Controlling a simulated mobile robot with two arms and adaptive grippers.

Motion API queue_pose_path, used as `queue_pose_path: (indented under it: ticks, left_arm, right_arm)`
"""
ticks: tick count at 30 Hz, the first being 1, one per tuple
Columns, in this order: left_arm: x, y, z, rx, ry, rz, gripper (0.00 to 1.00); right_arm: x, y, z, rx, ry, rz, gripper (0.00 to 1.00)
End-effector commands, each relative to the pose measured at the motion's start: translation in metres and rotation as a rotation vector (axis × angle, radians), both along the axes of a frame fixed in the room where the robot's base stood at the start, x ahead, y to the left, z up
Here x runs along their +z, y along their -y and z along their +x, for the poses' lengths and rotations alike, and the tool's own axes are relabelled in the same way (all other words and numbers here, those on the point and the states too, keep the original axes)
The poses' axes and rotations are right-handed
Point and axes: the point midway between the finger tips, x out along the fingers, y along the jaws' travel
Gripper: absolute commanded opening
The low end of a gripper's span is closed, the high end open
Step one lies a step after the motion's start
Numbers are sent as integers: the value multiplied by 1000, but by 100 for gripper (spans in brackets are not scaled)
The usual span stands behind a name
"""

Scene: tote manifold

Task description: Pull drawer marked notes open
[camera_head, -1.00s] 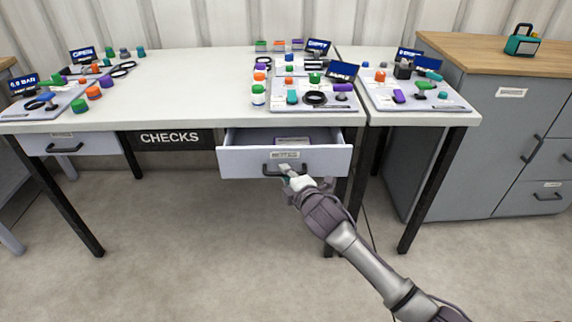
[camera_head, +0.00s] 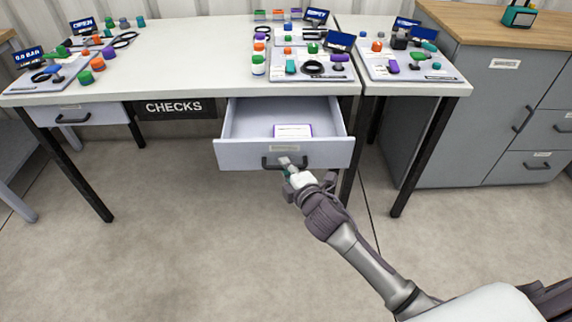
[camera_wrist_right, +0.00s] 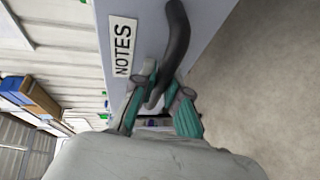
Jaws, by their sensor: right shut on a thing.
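The notes drawer (camera_head: 235,155) is under the right part of the white table and stands well out from it. A purple-edged white item (camera_head: 293,131) lies inside on its floor. In the right wrist view the drawer's label reads NOTES (camera_wrist_right: 122,46). Its dark bar handle (camera_wrist_right: 176,45) passes between the teal fingers of my right gripper (camera_wrist_right: 160,110), which is shut on it. In the head view my right gripper (camera_head: 288,168) is at the handle on the drawer front. My left gripper is not in view.
A closed drawer (camera_head: 95,113) with a dark handle is at the table's left, beside a CHECKS sign (camera_head: 174,107). Panels with coloured knobs stand on the white tabletop (camera_head: 190,60). A grey cabinet (camera_head: 480,110) stands at the right. The floor in front is clear.

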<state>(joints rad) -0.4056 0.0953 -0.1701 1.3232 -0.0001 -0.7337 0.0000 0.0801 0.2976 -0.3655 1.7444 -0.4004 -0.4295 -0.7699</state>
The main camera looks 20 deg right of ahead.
Motion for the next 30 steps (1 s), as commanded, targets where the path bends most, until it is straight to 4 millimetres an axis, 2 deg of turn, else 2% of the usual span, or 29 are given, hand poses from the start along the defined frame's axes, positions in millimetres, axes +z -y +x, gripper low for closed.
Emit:
queue_pose_path:
  ticks: [3,4,8,16,20,23,30]
  left_arm:
    - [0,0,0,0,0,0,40]
    - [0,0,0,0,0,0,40]
    - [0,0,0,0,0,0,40]
    - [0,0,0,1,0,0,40]
    - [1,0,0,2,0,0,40]
    - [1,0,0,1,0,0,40]
    - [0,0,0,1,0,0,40]
  right_arm:
    - [-1,0,0,-1,-2,0,0]
    - [-1,0,0,-1,-2,0,18]
    - [-1,0,0,0,-2,0,39]
    - [0,0,0,0,-1,0,39]
    - [0,1,-7,0,-2,-1,39]
    - [3,3,-21,0,-2,-2,39]
    - [12,9,-72,0,-4,0,39]
